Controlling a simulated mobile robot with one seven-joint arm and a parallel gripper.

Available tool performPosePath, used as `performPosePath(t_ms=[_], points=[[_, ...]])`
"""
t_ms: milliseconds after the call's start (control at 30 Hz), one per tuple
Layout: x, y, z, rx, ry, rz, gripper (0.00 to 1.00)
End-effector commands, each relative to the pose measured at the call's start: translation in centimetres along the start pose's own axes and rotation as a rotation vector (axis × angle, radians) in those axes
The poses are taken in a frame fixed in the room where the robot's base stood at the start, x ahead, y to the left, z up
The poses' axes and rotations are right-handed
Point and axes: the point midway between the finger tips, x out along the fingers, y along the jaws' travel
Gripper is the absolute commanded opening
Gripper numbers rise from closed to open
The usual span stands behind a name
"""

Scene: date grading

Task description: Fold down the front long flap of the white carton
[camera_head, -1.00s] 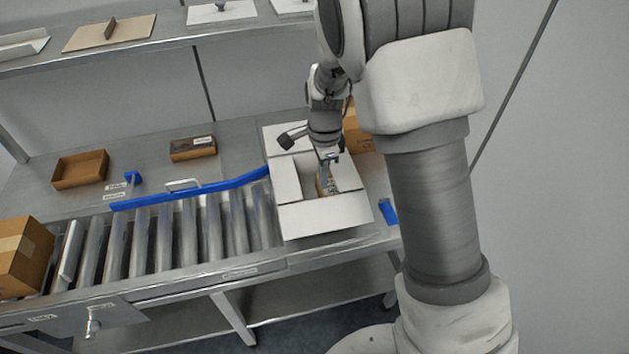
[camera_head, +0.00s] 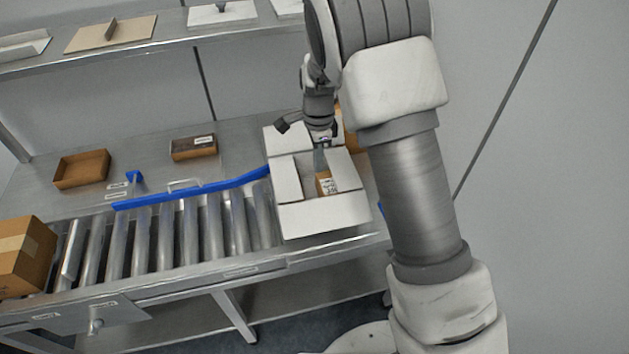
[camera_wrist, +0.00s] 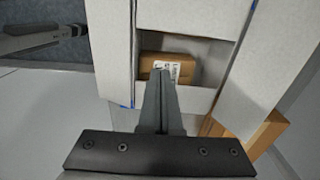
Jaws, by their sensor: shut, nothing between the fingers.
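The white carton (camera_head: 296,238) stands open at the right end of the roller conveyor. Its front long flap (camera_head: 335,212) slopes out toward the camera and is not folded over the opening. Its left flap (camera_head: 286,178) and right flap (camera_head: 345,172) lie beside the opening. A small brown box (camera_head: 324,187) with a white label sits inside and also shows in the wrist view (camera_wrist: 185,66). My gripper (camera_head: 320,168) is shut and empty, pointing down over the opening. In the wrist view its fingers (camera_wrist: 161,78) overlap the brown box; I cannot tell whether they touch it.
A blue guide rail (camera_head: 190,194) runs along the rollers to the carton's left side. A brown carton (camera_wrist: 262,133) stands close to the white carton. Two open brown trays (camera_head: 81,169) (camera_head: 193,147) lie on the table behind the rail. A taped box (camera_head: 25,255) stands far left.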

Motion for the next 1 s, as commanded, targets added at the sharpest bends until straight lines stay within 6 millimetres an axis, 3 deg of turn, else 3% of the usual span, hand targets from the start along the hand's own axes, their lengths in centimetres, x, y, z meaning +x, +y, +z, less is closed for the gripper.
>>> performPosePath(t_ms=[367, 1000], points=[[0.2, -0.1, 0.0, 0.000, 0.000, 0.000, 0.00], [3.3, -0.1, 0.0, 0.000, 0.000, -0.001, 0.00]])
